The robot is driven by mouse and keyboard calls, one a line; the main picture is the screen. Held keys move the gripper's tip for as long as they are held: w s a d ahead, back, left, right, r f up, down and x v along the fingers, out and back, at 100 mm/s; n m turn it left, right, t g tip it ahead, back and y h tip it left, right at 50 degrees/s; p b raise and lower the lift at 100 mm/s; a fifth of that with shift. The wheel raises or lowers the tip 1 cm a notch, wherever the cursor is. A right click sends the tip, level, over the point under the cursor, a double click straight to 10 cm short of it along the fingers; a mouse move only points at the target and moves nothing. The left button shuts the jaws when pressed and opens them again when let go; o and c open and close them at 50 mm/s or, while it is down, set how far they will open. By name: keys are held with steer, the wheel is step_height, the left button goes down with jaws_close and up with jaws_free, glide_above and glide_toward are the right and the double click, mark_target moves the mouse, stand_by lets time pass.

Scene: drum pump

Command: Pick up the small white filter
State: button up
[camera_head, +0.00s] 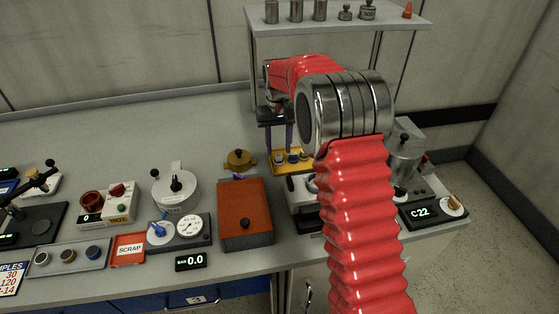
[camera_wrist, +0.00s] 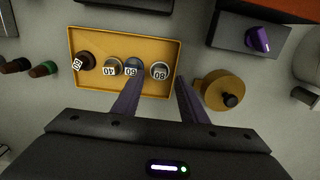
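A yellow tray (camera_wrist: 110,36) in the wrist view holds several small round pieces with number labels, apparently 20, 40, 60 and 80. The piece labelled 80 (camera_wrist: 160,70) has a pale grey-white top and best fits the small white filter, though I cannot be sure. The piece labelled 60 (camera_wrist: 133,66) is bluish and stands left of it. My gripper (camera_wrist: 160,82) is open and empty, its two dark purple fingers apart near the tray's edge, on either side of the pale piece. In the head view my gripper (camera_head: 279,148) points down at the yellow tray (camera_head: 278,171); my red arm hides part of this area.
A brass lidded pot (camera_wrist: 222,92) with a black knob stands close beside the right finger. A grey block with a purple knob (camera_wrist: 258,39) lies beyond it. In the head view an orange-topped box (camera_head: 245,200) and a red SCRAP tray (camera_head: 128,261) stand left.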

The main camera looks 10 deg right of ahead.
mark_target(279, 156)
steer(key=shift+f, duration=1.55)
jaws_close()
